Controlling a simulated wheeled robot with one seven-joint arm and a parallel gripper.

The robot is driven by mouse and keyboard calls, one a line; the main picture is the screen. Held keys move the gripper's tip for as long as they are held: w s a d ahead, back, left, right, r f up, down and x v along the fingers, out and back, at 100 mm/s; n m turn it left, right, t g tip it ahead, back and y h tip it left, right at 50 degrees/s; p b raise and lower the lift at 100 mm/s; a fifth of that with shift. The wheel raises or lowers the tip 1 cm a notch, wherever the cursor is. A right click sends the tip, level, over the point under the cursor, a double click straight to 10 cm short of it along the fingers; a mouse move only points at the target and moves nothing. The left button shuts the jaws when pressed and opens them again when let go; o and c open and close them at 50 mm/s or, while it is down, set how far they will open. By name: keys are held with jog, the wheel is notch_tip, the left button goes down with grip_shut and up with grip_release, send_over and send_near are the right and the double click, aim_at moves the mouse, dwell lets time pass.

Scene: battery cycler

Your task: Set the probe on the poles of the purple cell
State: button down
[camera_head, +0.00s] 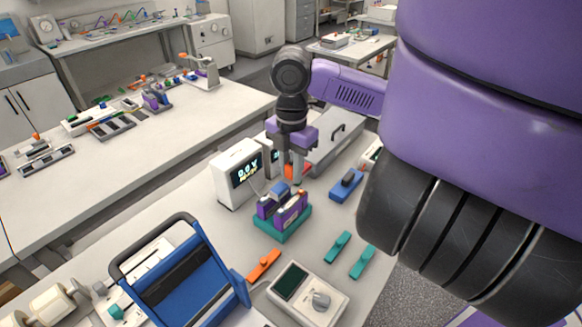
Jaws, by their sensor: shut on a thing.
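My gripper (297,177) points down beside the white display box, its fingers shut on a small orange-red thing (289,171), which looks like the probe; fingers and distance hide most of it. Purple blocks (291,210), which look like the cell, sit in a teal holder (283,232) just in front of and below my gripper. A dark blue-grey part shows on top of them. The poles are too small to make out. The held thing appears behind the holder; I cannot tell whether it touches anything.
A white box with a lit display (238,174) stands left of the holder, a blue block (346,185) right. In front are a grey meter with a knob (307,293), an orange bar (264,264), two teal bars (338,247) and a blue-framed carrier (190,290).

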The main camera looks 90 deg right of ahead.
aim_at(291, 183)
jog(key=shift+f+b, duration=1.7)
jog(key=shift+f, duration=0.7)
jog(key=shift+f+b, duration=0.65)
jog(key=shift+f, duration=0.05)
jog(key=shift+r, duration=0.1)
dwell(0.5)
jog(key=shift+r+p, duration=2.7)
jog(key=shift+r, duration=0.8)
jog(key=shift+f, duration=0.1)
